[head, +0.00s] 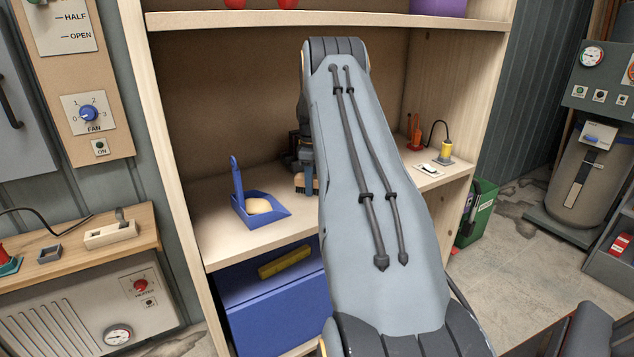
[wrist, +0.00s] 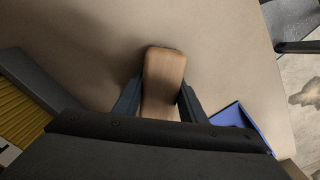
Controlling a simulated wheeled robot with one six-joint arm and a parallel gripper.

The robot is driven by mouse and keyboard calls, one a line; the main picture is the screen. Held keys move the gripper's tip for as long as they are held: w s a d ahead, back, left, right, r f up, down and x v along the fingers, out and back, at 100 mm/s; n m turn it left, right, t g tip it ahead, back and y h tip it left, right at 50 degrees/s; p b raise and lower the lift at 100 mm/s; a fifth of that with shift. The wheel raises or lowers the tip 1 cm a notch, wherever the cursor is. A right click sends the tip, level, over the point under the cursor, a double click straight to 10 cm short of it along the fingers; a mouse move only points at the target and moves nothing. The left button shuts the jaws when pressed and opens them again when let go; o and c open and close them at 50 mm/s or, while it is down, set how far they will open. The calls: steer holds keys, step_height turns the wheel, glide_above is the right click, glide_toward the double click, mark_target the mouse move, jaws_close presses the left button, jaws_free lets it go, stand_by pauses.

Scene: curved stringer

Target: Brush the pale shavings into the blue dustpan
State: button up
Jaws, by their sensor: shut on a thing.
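The blue dustpan (head: 274,212) sits on the wooden shelf in the head view, its handle standing up at the left. A pale tan heap (head: 258,205), which looks like the shavings, lies inside the pan. A blue edge of the dustpan (wrist: 238,115) shows at the lower right of the wrist view. My gripper (head: 308,182) is just right of the dustpan and low over the shelf, partly hidden by my arm. It is shut on a wooden brush (wrist: 164,72), held between both fingers in the wrist view. The bristles are mostly hidden.
The shelf (head: 225,240) has side walls and a board above. A yellow-and-black plug-like item (head: 446,151) and small red tools (head: 414,132) stand at its right. A blue box (head: 262,300) is below. Bare shelf surrounds the dustpan's front.

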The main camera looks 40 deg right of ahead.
mark_target(300, 195)
steer(key=shift+w+a+p, duration=0.15)
steer(key=shift+a+p, duration=0.3)
steer(key=shift+a, duration=0.65)
steer(key=shift+w+a+p, duration=0.1)
steer(key=shift+a+p, duration=0.35)
steer(key=shift+a, duration=0.6)
steer(key=shift+a+r, duration=0.15)
steer(key=shift+a, duration=0.05)
step_height(300, 195, up, 8)
steer(key=p, duration=0.2)
steer(key=shift+d, duration=0.1)
